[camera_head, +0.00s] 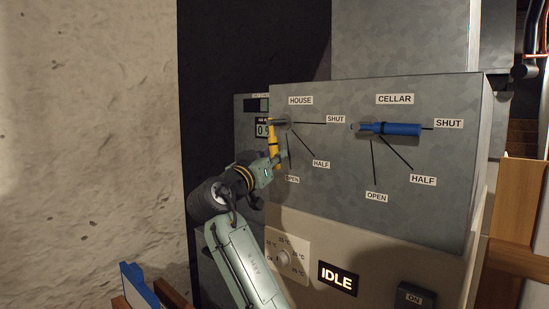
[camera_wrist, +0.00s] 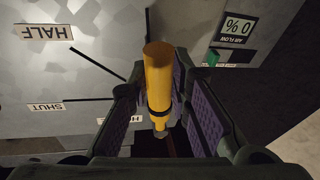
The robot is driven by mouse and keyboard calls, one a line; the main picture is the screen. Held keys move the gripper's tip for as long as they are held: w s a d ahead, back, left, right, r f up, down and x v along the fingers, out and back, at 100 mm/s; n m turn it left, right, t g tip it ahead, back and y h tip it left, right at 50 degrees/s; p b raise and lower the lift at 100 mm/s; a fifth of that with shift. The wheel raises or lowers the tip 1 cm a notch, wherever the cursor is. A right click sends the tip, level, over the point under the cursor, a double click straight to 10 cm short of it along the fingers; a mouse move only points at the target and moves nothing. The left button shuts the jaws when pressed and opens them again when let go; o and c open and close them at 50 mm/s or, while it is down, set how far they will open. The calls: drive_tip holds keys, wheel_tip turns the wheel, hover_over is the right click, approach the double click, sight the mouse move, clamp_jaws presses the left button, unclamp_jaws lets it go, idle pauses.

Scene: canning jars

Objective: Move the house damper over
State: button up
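The house damper's yellow handle (camera_head: 273,145) hangs from its pivot on the grey panel and points down, roughly along the OPEN line. The SHUT (camera_head: 336,119) and HALF (camera_head: 321,164) marks lie to its right. My gripper (camera_head: 275,162) is at the lower part of the handle and hides some of it and of the OPEN mark. In the wrist view the yellow handle (camera_wrist: 159,85) stands between my two purple-padded fingers. The pads are apart, with a gap visible beside the handle, so the gripper looks open around it.
The cellar damper's blue handle (camera_head: 395,129) points right at its SHUT mark. A dial (camera_head: 284,257), a lit IDLE sign (camera_head: 338,279) and an ON switch (camera_head: 415,297) sit below. An air flow readout (camera_wrist: 237,27) shows 0 %. A rough wall (camera_head: 90,140) stands left.

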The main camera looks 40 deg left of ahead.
drive_tip(key=o, duration=0.4)
drive_tip(key=shift+s, duration=0.1)
drive_tip(key=v, duration=1.2)
drive_tip(key=shift+a, duration=0.1)
